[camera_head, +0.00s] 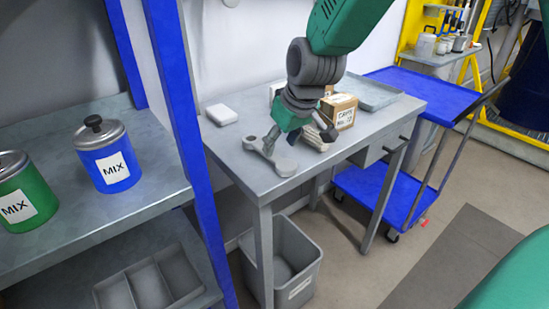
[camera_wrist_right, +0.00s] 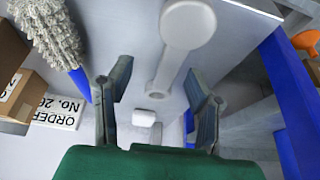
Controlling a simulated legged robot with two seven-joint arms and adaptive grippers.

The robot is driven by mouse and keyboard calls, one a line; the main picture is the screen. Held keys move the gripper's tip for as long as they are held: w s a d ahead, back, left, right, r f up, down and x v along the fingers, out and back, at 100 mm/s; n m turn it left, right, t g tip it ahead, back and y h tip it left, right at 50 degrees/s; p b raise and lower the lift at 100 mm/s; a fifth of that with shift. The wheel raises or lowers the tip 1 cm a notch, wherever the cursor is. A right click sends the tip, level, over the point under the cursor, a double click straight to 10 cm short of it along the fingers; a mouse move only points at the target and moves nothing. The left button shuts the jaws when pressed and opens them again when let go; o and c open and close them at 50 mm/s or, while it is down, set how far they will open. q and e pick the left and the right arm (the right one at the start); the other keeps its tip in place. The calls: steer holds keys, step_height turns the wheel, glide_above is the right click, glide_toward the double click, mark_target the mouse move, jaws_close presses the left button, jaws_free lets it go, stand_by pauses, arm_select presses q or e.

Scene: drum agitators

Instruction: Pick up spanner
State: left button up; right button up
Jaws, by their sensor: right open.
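The grey spanner (camera_head: 270,156) lies flat on the grey worktable (camera_head: 232,150), near its left front side. In the right wrist view the spanner (camera_wrist_right: 174,64) runs between the fingers, with a round end at the top and a ring end lower down. My right gripper (camera_head: 297,135) is above the table, close to the spanner; part of it hides what is behind. In the wrist view its two fingers (camera_wrist_right: 158,88) are spread apart, one on each side of the spanner's lower part, with nothing gripped. My left gripper is not seen.
A cardboard box (camera_head: 340,110), a white block (camera_head: 222,114) and a grey tray (camera_head: 374,94) are on the table. A grey brush (camera_wrist_right: 45,32) shows in the wrist view. A blue shelf post (camera_head: 192,150) stands left; a grey bin (camera_head: 285,262) is below.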

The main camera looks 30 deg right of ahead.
mark_target(274, 154)
steer(key=f, duration=0.1)
steer(key=w+a+f, duration=0.1)
steer(key=f, duration=0.1)
steer(key=shift+w+a+f+b, duration=0.1)
steer(key=shift+w+a+b, duration=0.15)
steer(key=shift+b, duration=0.05)
steer(key=shift+a, duration=0.35)
steer(key=shift+s+d, duration=0.1)
steer(key=shift+d, duration=0.1)
steer(key=c, duration=0.7)
steer(key=shift+d, duration=0.25)
jaws_close()
steer(key=shift+d, duration=0.2)
steer(key=shift+a, duration=0.15)
step_height(274, 154, up, 9)
steer(key=shift+a+r+p, duration=0.1)
steer(key=shift+p, duration=1)
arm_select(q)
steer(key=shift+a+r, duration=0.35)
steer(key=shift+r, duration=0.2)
arm_select(e)
steer(key=shift+r, duration=0.45)
